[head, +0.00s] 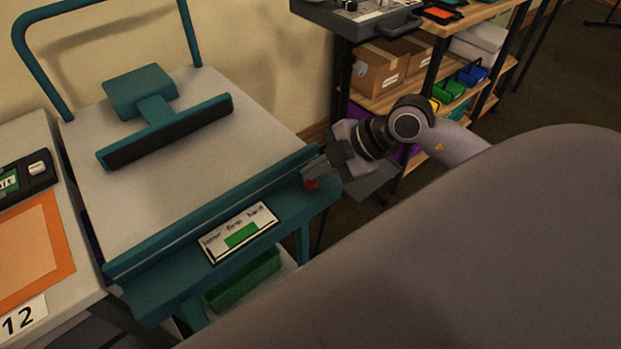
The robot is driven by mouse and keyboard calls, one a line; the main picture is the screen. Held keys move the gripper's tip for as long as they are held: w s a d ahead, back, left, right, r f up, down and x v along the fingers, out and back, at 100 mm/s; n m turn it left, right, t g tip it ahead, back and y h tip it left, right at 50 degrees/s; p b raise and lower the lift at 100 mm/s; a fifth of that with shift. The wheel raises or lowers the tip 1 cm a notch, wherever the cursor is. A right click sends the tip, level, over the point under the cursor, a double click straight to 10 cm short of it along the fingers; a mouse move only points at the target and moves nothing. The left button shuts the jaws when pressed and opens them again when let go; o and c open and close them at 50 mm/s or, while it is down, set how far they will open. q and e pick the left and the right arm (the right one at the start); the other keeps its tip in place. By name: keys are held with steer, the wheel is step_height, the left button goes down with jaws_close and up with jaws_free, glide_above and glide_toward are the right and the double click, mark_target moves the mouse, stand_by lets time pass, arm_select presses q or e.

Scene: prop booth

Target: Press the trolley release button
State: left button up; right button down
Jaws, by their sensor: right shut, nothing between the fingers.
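The teal trolley (200,98) with a grey top stands in the left half of the head view. A small red button (311,184) sits at the right end of its teal front rail, beside a white and green label plate (239,232). My right gripper (314,169) is shut and empty, with its fingertips right at the red button. I cannot tell whether the tips touch it. The fingers hide part of the button's upper side. My left gripper is not in view.
A shelf unit with cardboard boxes (381,76) and coloured bins stands behind my right arm, with a grey case (358,22) on top. A table with an orange-framed panel (70,238) is at the left. A green tray (243,279) lies under the trolley top.

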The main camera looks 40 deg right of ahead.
mark_target(315, 183)
steer(key=shift+f, duration=0.5)
stand_by(0.8)
steer(key=shift+r+p, duration=0.9)
steer(key=shift+p, duration=0.05)
step_height(315, 183, up, 5)
steer(key=p, duration=0.5)
steer(key=shift+r+p, duration=0.1)
steer(key=shift+p, duration=0.25)
stand_by(0.3)
